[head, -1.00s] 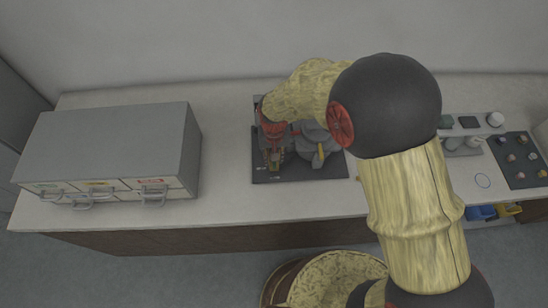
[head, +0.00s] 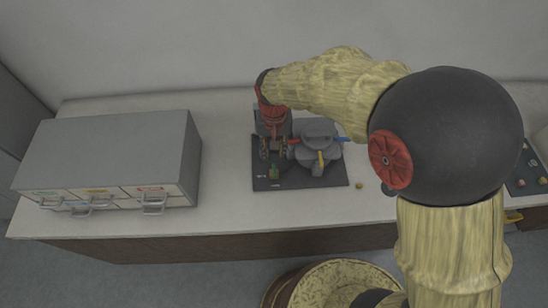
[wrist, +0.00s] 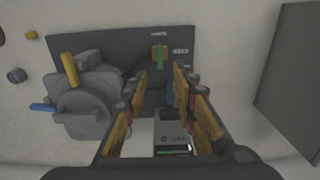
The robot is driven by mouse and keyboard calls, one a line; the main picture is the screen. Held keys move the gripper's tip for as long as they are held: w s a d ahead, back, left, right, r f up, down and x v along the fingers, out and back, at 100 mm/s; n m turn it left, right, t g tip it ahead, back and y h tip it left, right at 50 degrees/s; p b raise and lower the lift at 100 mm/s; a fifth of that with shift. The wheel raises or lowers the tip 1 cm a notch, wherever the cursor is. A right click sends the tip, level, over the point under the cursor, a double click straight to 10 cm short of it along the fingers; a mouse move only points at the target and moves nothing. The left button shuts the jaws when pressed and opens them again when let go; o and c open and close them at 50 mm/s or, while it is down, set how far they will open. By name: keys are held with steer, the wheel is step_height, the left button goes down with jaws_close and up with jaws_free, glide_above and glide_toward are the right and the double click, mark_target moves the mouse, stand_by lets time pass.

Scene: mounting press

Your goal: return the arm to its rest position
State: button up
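My gripper (head: 276,150) hangs above the left part of the mounting press's dark base plate (head: 330,178). In the wrist view its fingers (wrist: 160,86) are apart, with nothing between them. The grey press body (head: 318,155) stands to the right of the gripper, with a yellow handle (wrist: 69,69) and a blue handle (wrist: 42,107). A green lever (wrist: 160,58) is on the plate. A grey box with a small display (wrist: 173,136) shows below and between the fingers in the wrist view. My arm hides part of the counter's right side.
A grey drawer cabinet (head: 110,155) stands on the left of the counter (head: 225,190). A small brass piece (head: 359,185) lies right of the plate. A dark tray with small pieces (head: 530,172) is partly hidden at far right. Counter between cabinet and plate is clear.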

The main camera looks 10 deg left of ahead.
steer(key=shift+r, duration=0.9)
steer(key=s+d+r+m+t+b, duration=0.1)
steer(key=s+d+r+t, duration=0.1)
steer(key=s+d+r, duration=0.3)
steer(key=s+d+r+t+b, duration=0.1)
steer(key=s+d+r, duration=0.4)
steer(key=d, duration=0.8)
steer(key=s+d+r+m+t+b, duration=0.1)
steer(key=s+d+r+t+b, duration=0.1)
steer(key=s+d+r, duration=0.3)
steer(key=d+r, duration=0.1)
steer(key=d, duration=0.3)
steer(key=shift+d+m+t, duration=0.15)
steer(key=shift+m+t, duration=0.15)
